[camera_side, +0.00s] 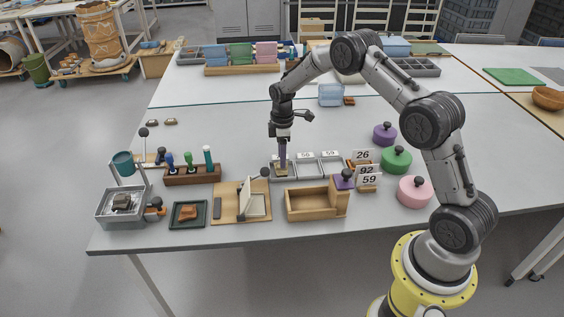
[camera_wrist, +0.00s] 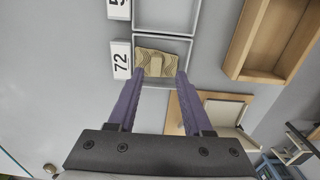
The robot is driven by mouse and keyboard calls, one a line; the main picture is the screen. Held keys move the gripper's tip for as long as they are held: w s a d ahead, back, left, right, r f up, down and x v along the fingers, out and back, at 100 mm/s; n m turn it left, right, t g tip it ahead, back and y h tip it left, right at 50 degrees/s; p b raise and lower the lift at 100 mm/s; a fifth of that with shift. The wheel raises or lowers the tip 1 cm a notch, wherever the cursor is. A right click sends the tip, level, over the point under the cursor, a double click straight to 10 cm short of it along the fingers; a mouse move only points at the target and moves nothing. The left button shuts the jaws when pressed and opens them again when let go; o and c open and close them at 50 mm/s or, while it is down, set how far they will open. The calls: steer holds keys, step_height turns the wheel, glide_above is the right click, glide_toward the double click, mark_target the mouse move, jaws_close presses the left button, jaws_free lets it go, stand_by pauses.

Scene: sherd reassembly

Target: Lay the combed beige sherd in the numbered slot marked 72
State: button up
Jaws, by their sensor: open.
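The combed beige sherd (camera_wrist: 146,56), with wavy grooves and a paler block on top, lies in the slot marked 72 (camera_wrist: 186,44) in the wrist view. The number plate 72 (camera_wrist: 121,60) is just left of that slot. My gripper (camera_wrist: 160,74) is open, with one purple finger on each side of the sherd's near part. I cannot tell whether the fingers touch it. In the side view my gripper (camera_side: 282,167) points straight down at the leftmost slot of the grey slot tray (camera_side: 310,172), and the sherd there is small and partly hidden.
A wooden box (camera_side: 308,205) stands close in front of the slots. A board with a small upright frame (camera_side: 248,195) is to the left. Number cards (camera_side: 368,175) and pink (camera_side: 415,193) and green (camera_side: 396,162) knobbed discs are to the right. Behind the slots the table is mostly clear.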

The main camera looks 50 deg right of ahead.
steer(key=s+a+r+m+t, duration=0.1)
steer(key=s+a+r, duration=0.1)
steer(key=r, duration=0.7)
steer(key=s+a+r+m, duration=0.1)
steer(key=s+a+r, duration=0.1)
steer(key=r, duration=0.8)
steer(key=s+a+r+m+t, duration=0.2)
steer(key=s+a+r, duration=0.2)
steer(key=s+r, duration=0.45)
steer(key=s+a+m+t, duration=0.1)
steer(key=s+a+m, duration=0.1)
steer(key=s, duration=0.9)
steer(key=s+a+m+t, duration=0.1)
steer(key=s+a+m, duration=0.2)
steer(key=s, duration=0.8)
steer(key=shift+a+t, duration=0.2)
steer(key=shift+t, duration=0.1)
